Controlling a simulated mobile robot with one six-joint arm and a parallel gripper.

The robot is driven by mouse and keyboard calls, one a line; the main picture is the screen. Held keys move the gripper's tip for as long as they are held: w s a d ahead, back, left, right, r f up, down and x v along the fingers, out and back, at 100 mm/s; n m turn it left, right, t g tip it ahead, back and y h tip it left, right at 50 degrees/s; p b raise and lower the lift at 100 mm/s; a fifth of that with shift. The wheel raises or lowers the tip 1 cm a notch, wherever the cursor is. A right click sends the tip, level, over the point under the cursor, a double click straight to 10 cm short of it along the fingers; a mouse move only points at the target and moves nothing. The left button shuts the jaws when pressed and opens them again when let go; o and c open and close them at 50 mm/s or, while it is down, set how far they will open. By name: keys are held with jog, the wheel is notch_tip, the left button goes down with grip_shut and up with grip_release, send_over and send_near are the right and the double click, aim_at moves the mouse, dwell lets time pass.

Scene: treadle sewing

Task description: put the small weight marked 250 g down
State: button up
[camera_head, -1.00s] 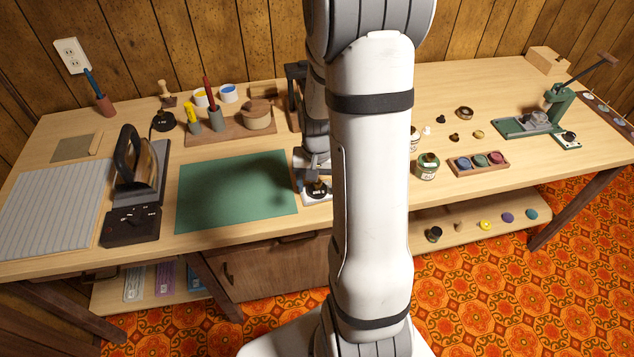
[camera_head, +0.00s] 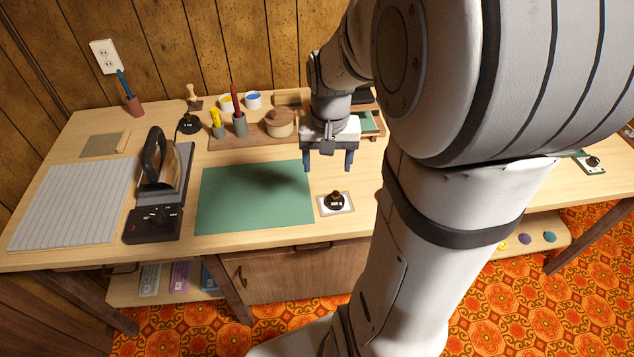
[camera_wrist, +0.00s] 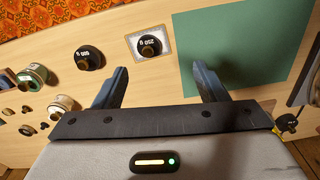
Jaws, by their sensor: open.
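The small weight marked 250 g (camera_head: 335,201) is black with a brown knob. It stands upright on a white card with a tan border (camera_head: 347,208), just right of the green mat.
A black weight marked 500 g (camera_wrist: 88,58) stands beside the card. The green mat (camera_head: 254,198) is clear. An iron (camera_head: 160,165) stands at left, and a black 1 kg weight (camera_head: 189,124) stands behind the mat. My arm hides much of the right side.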

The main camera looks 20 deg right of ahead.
jog(key=s+a+r+n+t, duration=0.1)
jog(key=s+a+r+n, duration=0.3)
jog(key=s+a, duration=0.4)
jog(key=shift+s+a+n+t, duration=0.3)
jog(key=shift+s+t, duration=0.1)
jog(key=shift+s, duration=0.5)
jog(key=p+v, duration=0.2)
jog(key=shift+w+d+r+p, duration=0.1)
jog(key=shift+w+r+p, duration=0.05)
jog(key=shift+r+p, duration=0.3)
